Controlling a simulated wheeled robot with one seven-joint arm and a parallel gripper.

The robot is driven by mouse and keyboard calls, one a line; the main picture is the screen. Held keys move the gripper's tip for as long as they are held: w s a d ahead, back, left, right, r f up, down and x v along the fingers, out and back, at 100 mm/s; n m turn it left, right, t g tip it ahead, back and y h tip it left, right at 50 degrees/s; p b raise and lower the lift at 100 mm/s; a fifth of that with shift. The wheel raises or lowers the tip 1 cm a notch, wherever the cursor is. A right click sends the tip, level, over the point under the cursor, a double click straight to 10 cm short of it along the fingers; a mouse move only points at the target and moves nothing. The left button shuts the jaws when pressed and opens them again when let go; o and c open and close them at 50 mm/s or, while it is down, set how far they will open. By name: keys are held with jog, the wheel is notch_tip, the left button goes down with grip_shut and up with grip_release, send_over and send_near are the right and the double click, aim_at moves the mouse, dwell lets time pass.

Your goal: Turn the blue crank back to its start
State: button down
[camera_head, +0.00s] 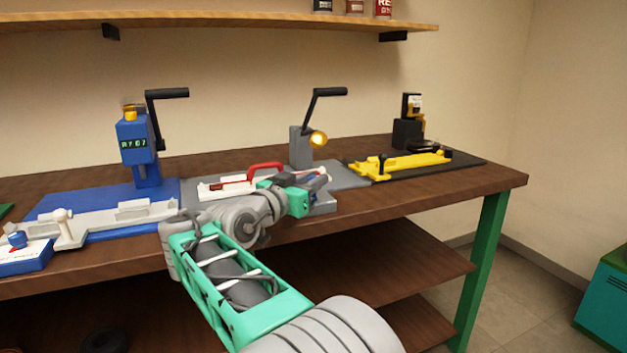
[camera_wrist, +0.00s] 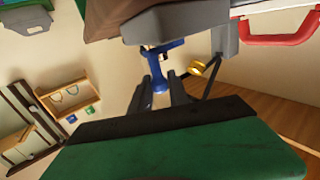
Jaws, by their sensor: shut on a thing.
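The blue crank (camera_wrist: 160,72) shows in the wrist view as a small blue arm with a rounded knob, at the edge of a grey block (camera_wrist: 185,22). My gripper (camera_wrist: 160,92) has its two dark fingers on either side of the knob and is shut on it. In the head view my gripper (camera_head: 318,180) is at the front of the middle grey station (camera_head: 345,176). There the crank is mostly hidden by my gripper, so its turn angle cannot be told.
A red handle (camera_head: 265,168) stands on the middle station close behind my gripper. A grey post (camera_head: 300,150) with a black lever rises behind it. A blue station (camera_head: 138,155) is to the left, a yellow fixture (camera_head: 410,163) to the right. The bench's front right corner is clear.

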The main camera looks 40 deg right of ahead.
jog(key=shift+w, duration=0.1)
jog(key=c, duration=1.3)
grip_release()
jog(key=shift+o, duration=0.2)
